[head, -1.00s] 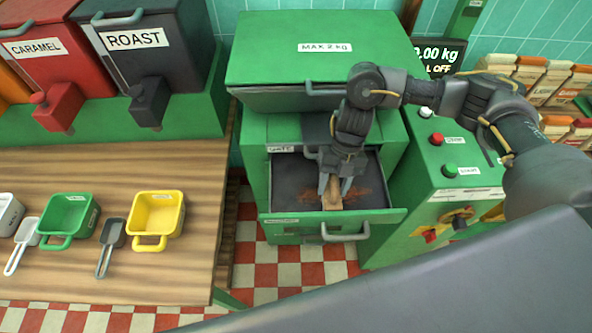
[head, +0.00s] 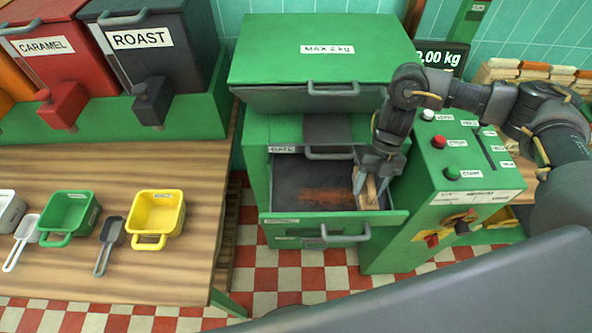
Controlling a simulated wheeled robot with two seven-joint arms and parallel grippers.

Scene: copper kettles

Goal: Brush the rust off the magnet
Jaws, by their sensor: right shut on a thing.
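The green machine's drawer (head: 278,216) is pulled open. Its dark grey bottom (head: 287,181), which seems to be the magnet, bears a brownish-orange rust patch (head: 322,197) near the middle. My right gripper (head: 368,183) reaches down into the right part of the drawer. It is shut on a light wooden brush (head: 369,195), right of the rust patch. The brush's lower end is low in the drawer; I cannot tell whether it touches the bottom. My left gripper is not in view.
The drawer's front handle (head: 346,234) juts over the red-and-white floor. A control box with buttons (head: 452,173) stands close on the right. A wooden table (head: 150,272) on the left holds a yellow bin (head: 157,212), a green bin (head: 68,212) and scoops.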

